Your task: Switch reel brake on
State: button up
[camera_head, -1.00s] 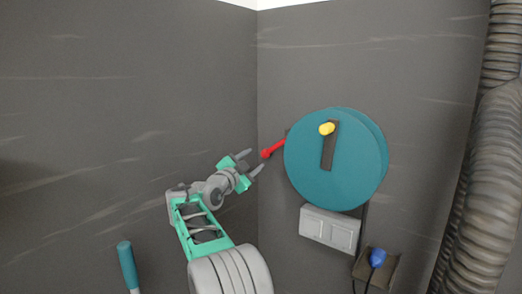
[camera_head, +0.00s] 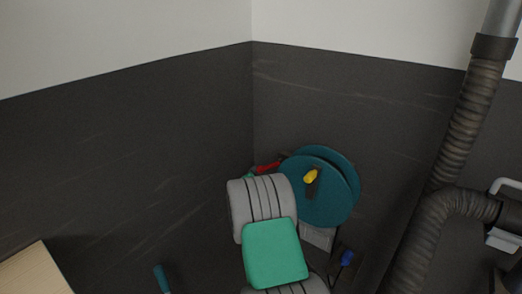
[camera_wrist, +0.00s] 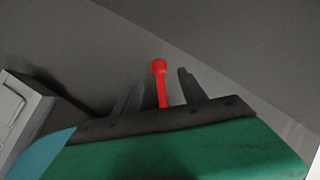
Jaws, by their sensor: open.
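The teal reel (camera_head: 335,200) with a yellow knob (camera_head: 310,176) is mounted on the dark wall right of the corner. The red brake lever (camera_head: 267,167) sticks out to the left from behind its edge, partly hidden by my arm. In the wrist view the lever (camera_wrist: 162,90) rises between the two dark fingers of my open gripper (camera_wrist: 160,80). Its round knob is level with the fingertips or slightly past them. I see a gap on both sides; contact cannot be told. In the head view my arm hides most of the gripper.
A pale grey switch box (camera_head: 318,238) sits below the reel, with a blue plug (camera_head: 346,257) beside it. A thick ribbed hose (camera_head: 447,150) runs down the right. A teal handle (camera_head: 162,278) and a wooden surface (camera_head: 35,274) are at lower left.

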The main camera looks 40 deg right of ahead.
aim_at(260, 170)
jog(key=shift+w+d+f, duration=0.15)
jog(key=shift+d+f, duration=0.05)
jog(key=p+x, duration=0.1)
jog(key=x, duration=0.6)
grip_shut()
dwell(0.4)
dwell(0.9)
